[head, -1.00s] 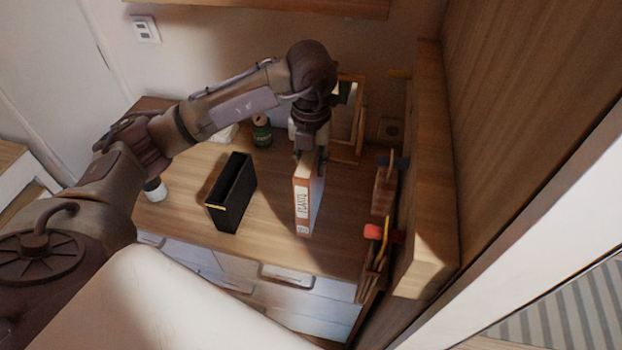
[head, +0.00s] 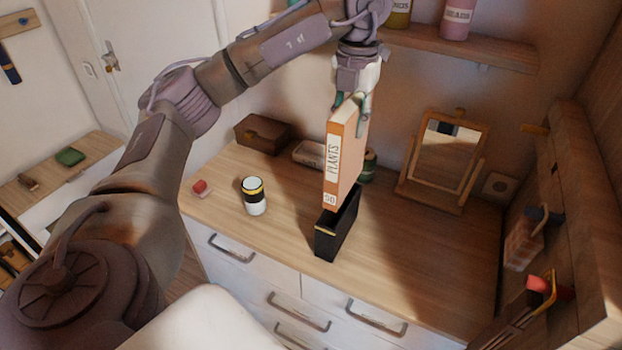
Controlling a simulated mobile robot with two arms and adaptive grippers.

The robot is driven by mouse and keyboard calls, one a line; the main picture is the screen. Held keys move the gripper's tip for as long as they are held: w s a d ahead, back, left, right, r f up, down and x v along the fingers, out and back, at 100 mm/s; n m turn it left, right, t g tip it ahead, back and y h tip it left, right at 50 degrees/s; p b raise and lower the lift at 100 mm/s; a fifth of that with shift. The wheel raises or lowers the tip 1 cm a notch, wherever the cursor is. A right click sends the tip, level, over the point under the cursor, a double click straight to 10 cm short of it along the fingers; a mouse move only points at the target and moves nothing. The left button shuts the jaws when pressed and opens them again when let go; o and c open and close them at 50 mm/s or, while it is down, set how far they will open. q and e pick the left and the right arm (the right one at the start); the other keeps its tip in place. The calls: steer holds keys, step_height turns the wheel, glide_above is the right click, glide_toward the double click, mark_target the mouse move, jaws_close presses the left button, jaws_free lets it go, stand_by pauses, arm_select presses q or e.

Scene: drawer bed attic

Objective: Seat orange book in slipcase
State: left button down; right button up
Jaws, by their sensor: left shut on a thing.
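The orange book (head: 336,160), with "PLANTS" on its pale spine label, is held upright in the head view. My left gripper (head: 350,104) is shut on its top end. The black slipcase (head: 328,244) stands on the wooden dresser top with its open side up. The book's lower end is right above the slipcase and overlaps its opening in the picture. I cannot tell whether the book's bottom edge is inside the opening or just above it. My right gripper is out of view.
A brown box (head: 263,133), a green can (head: 368,167) and a framed mirror (head: 444,160) stand behind. A shelf (head: 455,48) overhangs the back. The front right dresser top is clear.

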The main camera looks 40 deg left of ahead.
mark_target(344, 174)
arm_select(q)
steer(key=f, duration=1.2)
steer(key=shift+w+a+f+b, duration=0.15)
steer(key=shift+a+f+b, duration=0.1)
steer(key=shift+b, duration=0.05)
steer(key=shift+f, duration=0.5)
step_height(344, 174, down, 3)
steer(key=shift+p, duration=0.55)
steer(key=shift+f, duration=0.35)
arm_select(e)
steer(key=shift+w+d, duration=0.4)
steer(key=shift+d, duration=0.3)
